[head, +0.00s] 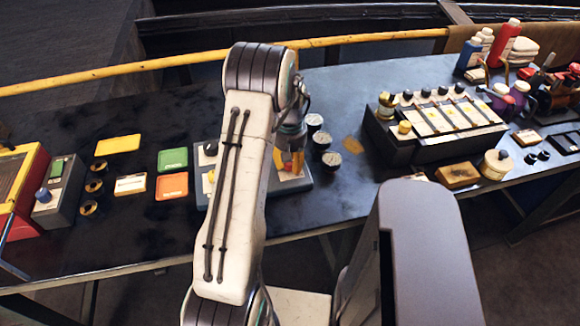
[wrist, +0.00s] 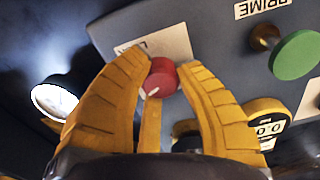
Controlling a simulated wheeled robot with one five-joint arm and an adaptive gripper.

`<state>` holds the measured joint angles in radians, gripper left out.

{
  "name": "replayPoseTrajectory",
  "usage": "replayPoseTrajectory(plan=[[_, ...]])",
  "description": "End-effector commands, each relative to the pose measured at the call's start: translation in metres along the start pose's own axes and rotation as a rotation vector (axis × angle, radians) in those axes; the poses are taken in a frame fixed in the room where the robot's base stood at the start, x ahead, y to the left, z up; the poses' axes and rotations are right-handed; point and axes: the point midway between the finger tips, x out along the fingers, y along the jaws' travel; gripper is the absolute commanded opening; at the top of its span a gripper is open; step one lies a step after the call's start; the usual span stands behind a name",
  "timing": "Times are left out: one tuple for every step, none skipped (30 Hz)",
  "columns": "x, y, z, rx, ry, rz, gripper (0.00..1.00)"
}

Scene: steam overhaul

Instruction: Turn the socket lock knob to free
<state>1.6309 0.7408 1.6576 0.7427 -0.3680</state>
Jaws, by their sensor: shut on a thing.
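A red knob (wrist: 158,80) with a white pointer mark stands on a grey panel (wrist: 215,50) in the wrist view. My gripper (wrist: 160,72) has its yellow ribbed fingers on both sides of this knob and is shut on it. The knob's pointer faces the lower left of the picture. A white label beside the knob is partly hidden by a finger, and I cannot read it. In the head view my gripper (head: 290,158) is down over the grey panel (head: 303,183), and my arm hides much of the panel and the knob.
The wrist view shows a green knob (wrist: 296,55) by a PRIME label, a yellow-rimmed dial (wrist: 268,120) and a white gauge (wrist: 54,99). Round gauges (head: 322,140) stand right of the panel in the head view. Green (head: 173,159) and orange (head: 172,186) plates lie left.

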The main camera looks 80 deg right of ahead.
Motion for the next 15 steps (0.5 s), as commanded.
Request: replayPoseTrajectory(plan=[[0.0041,-0.0002,-0.0009,-0.044,0.003,0.001,0.0],[0.0041,-0.0002,-0.0008,-0.073,0.003,0.001,0.0],[0.0041,-0.0004,-0.0007,-0.11,0.002,0.001,0.0],[0.0041,-0.0004,-0.0006,-0.139,0.001,0.001,0.0],[0.0041,-0.0005,-0.0005,-0.168,0.001,0.0,0.0],[0.004,-0.0006,-0.0006,-0.205,0.001,0.001,0.0],[0.0039,-0.0006,-0.0007,-0.234,0.002,0.001,0.0],[0.0038,-0.0006,-0.0007,-0.263,0.002,0.001,0.0],[0.0036,-0.0007,-0.0007,-0.3,0.002,0.001,0.0],[0.0035,-0.0007,-0.0007,-0.329,0.002,0.001,0.0],[0.0035,-0.0008,-0.0006,-0.358,0.001,0.001,0.0],[0.0034,-0.0009,-0.0005,-0.396,0.001,0.001,0.0],[0.0034,-0.0009,-0.0005,-0.424,0.001,0.001,0.0],[0.0035,-0.001,-0.0005,-0.453,0.001,0.001,0.0],[0.0035,-0.001,-0.0005,-0.491,0.001,0.001,0.0]])
